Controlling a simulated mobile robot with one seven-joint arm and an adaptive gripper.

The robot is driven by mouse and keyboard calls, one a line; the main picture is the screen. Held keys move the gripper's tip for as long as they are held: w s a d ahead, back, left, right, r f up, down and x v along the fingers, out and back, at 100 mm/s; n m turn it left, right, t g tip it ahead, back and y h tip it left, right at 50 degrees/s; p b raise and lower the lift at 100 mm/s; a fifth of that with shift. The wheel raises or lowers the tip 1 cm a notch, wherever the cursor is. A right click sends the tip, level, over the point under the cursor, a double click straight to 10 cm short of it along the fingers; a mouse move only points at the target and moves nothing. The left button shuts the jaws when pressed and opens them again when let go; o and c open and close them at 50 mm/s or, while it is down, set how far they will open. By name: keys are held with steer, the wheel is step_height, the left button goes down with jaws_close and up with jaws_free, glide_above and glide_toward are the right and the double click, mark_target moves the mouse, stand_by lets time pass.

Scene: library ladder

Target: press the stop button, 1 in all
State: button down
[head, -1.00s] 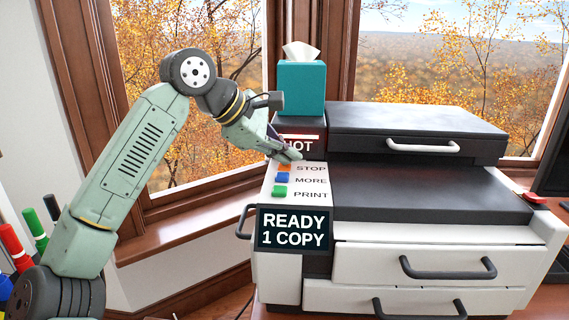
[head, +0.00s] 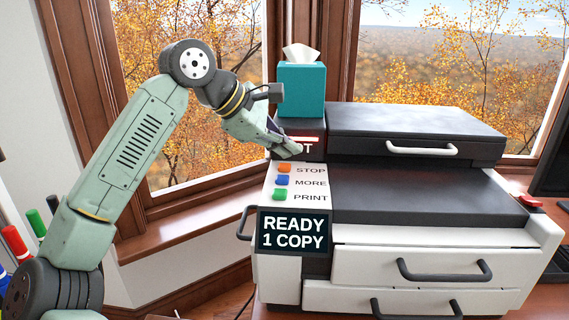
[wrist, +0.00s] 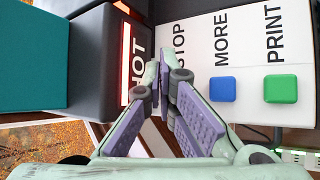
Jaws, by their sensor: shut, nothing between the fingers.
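The orange stop button (head: 285,169) is the top one of three on the white panel of the printer, beside the word STOP. My gripper (head: 293,150) is shut and empty, with its fingertips just above the stop button in the head view, in front of the dark HOT block. In the wrist view my gripper (wrist: 163,75) covers the place of the stop button, so that button is hidden there. I cannot tell the exact gap between fingertips and panel. The display (head: 293,231) reads READY 1 COPY.
The blue MORE button (head: 282,181) and green PRINT button (head: 280,195) sit just below the stop button. The dark HOT block (head: 312,140) with a glowing red strip stands behind, with a teal tissue box (head: 302,90) on top. The printer lid (head: 415,130) is to the right.

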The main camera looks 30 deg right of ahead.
mark_target(286, 167)
step_height(286, 167, up, 5)
steer(key=p, duration=0.3)
steer(key=shift+p, duration=0.35)
steer(key=shift+f, duration=0.15)
